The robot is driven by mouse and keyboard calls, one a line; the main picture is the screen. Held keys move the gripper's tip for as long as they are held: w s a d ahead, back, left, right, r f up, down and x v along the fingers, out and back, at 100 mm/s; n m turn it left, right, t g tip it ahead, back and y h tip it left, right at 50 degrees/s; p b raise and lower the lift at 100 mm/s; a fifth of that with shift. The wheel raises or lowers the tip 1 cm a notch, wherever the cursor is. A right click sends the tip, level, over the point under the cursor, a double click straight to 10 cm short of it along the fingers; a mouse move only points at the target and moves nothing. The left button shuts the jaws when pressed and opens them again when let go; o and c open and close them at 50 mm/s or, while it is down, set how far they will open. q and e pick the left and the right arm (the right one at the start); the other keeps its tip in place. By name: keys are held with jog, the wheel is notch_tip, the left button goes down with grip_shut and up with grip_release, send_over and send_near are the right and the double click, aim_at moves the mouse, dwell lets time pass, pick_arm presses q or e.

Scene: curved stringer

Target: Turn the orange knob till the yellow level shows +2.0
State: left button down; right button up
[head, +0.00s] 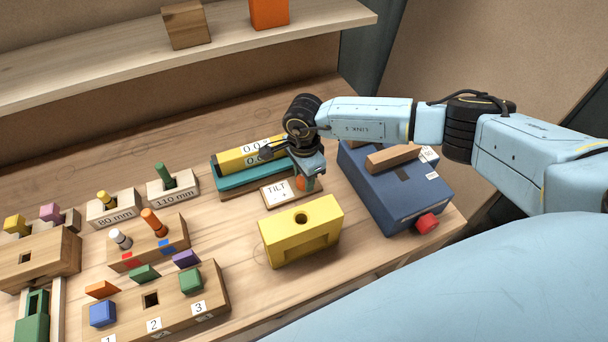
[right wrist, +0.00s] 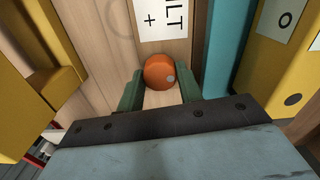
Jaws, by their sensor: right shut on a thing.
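The yellow level (head: 236,161) lies on a teal base (head: 234,180) at the back middle of the table. White labels with partly hidden digits show on it; the full reading cannot be made out. The orange knob (head: 306,184) is beside a white card marked TILT and + (head: 279,190). My right gripper (head: 308,178) reaches down over the knob. In the right wrist view the orange knob (right wrist: 161,72) sits between the green fingertips of my right gripper (right wrist: 160,92), which is shut on it. A pale dot shows on the knob. My left gripper is not in view.
A yellow block with a hole (head: 300,230) stands just in front of the knob. A blue box with a red knob (head: 395,195) is close on the right. Wooden peg and block holders (head: 165,300) fill the left. A shelf (head: 100,68) runs along the back.

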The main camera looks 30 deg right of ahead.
jog(key=m, duration=0.7)
jog(key=shift+m, duration=0.3)
jog(key=m, duration=0.3)
jog(key=shift+m, duration=0.3)
jog(key=shift+m+p, duration=0.3)
jog(key=shift+m, duration=1.5)
jog(key=shift+r, duration=0.1)
jog(key=o, duration=1)
